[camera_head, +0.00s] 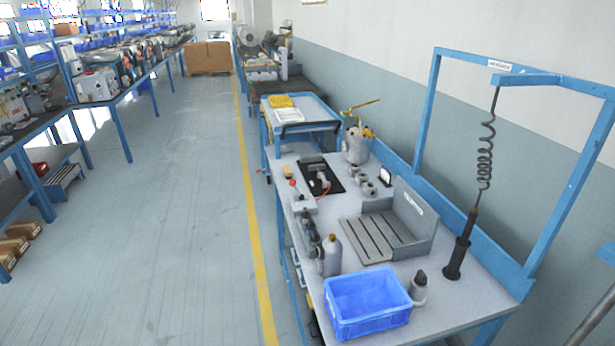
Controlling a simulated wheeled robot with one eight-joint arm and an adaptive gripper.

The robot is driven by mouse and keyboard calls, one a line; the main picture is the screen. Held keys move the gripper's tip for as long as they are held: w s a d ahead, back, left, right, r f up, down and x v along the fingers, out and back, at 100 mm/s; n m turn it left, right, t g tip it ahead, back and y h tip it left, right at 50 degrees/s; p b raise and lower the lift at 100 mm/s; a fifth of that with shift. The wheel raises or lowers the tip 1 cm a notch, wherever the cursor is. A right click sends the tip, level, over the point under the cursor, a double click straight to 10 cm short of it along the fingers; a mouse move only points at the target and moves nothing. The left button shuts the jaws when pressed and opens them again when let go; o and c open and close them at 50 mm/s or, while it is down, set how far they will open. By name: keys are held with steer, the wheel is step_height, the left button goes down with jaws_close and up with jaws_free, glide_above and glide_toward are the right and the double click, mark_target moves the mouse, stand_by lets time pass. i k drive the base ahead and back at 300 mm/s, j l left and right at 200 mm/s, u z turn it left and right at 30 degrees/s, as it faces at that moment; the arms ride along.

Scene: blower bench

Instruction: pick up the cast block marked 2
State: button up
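Small grey pieces (368,189) stand on the workbench (445,300) behind the slotted metal tray, and they look like cast blocks. Any numbers on them are too small to read, so I cannot tell which is marked 2. My gripper is not in view.
On the bench are an empty blue bin (368,304), a grey slotted tray (383,233) with raised walls, a grey bottle (331,256) and a black recessed plate (320,177). A coiled hose (487,150) hangs from the blue frame. The floor aisle (165,210) left of the bench is clear.

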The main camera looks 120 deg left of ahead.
mark_target(360, 177)
steer(key=u, duration=3.5)
steer(key=i+j, duration=0.1)
steer(key=j, duration=0.2)
steer(key=i+j, duration=0.1)
steer(key=j, duration=0.25)
steer(key=i+j, duration=0.1)
steer(key=j, duration=0.2)
steer(key=i+j+u, duration=0.25)
steer(key=i+j, duration=0.15)
steer(key=i+j+u, duration=0.2)
steer(key=i, duration=0.25)
steer(key=i+j+u, duration=0.25)
steer(key=i, duration=0.2)
steer(key=i+j+u, duration=0.25)
steer(key=i, duration=2.35)
steer(key=i+z, duration=0.35)
steer(key=i, duration=0.25)
steer(key=i+j+z, duration=0.1)
steer(key=i+z, duration=0.2)
steer(key=i, duration=0.25)
steer(key=i+z, duration=0.15)
steer(key=z, duration=0.25)
steer(key=i+z, duration=0.15)
steer(key=z, duration=0.3)
steer(key=i+z, duration=0.1)
steer(key=z, duration=0.3)
steer(key=i+j+z, duration=0.15)
steer(key=z, duration=0.3)
steer(key=i+j+z, duration=0.1)
steer(key=z, duration=0.3)
